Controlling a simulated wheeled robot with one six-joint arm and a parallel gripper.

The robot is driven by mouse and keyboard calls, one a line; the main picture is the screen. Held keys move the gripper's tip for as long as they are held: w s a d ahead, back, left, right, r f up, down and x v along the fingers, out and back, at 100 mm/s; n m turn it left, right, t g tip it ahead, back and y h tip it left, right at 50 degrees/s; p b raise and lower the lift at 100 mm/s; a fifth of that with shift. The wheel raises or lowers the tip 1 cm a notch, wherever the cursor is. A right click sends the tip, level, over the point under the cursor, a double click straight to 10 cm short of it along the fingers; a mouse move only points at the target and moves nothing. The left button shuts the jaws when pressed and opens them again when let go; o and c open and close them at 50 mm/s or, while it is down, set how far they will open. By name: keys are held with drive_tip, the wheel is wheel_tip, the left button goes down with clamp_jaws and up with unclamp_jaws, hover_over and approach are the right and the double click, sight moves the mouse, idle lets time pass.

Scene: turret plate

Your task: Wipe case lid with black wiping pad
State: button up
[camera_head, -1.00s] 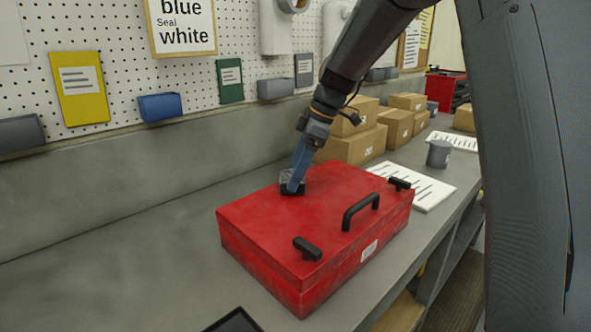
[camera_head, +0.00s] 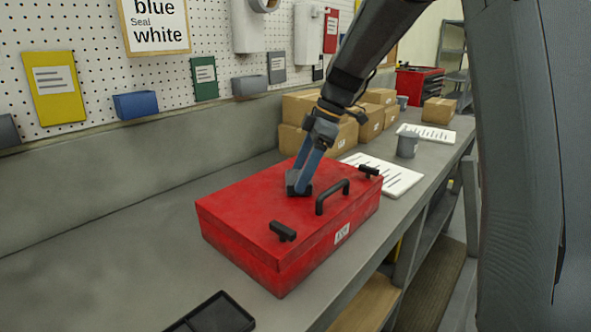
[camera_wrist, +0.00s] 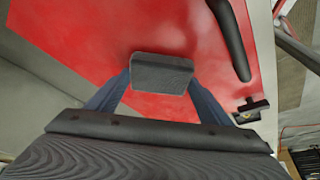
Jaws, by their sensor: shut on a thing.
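A red case lies closed on the grey workbench, and its lid (camera_head: 262,203) faces up with a black handle (camera_head: 332,197) and two black latches on the front side. The lid also fills much of the wrist view (camera_wrist: 95,50). My gripper (camera_head: 301,185) has blue fingers shut on the black wiping pad (camera_wrist: 162,74). The pad is at the lid surface, in the lid's middle to back part, behind the handle. Whether it presses on the lid is hard to tell. In the head view the fingers partly hide the pad (camera_head: 292,184).
Cardboard boxes (camera_head: 300,107) stand behind the case along the wall. White sheets (camera_head: 385,176) and a grey cup (camera_head: 407,145) lie to the right. A black tray (camera_head: 218,316) sits at the front edge. The bench left of the case is clear.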

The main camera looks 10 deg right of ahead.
drive_tip(key=shift+s+d+r, duration=0.2)
drive_tip(key=shift+s+r, duration=0.05)
drive_tip(key=shift+w+r+p, duration=0.2)
drive_tip(key=shift+r+p, duration=0.3)
drive_tip(key=shift+r, duration=0.5)
drive_tip(key=shift+s+a+r+p, duration=0.1)
drive_tip(key=shift+a+r+p, duration=0.1)
drive_tip(key=shift+r+p, duration=1.55)
drive_tip(key=shift+r, duration=1.1)
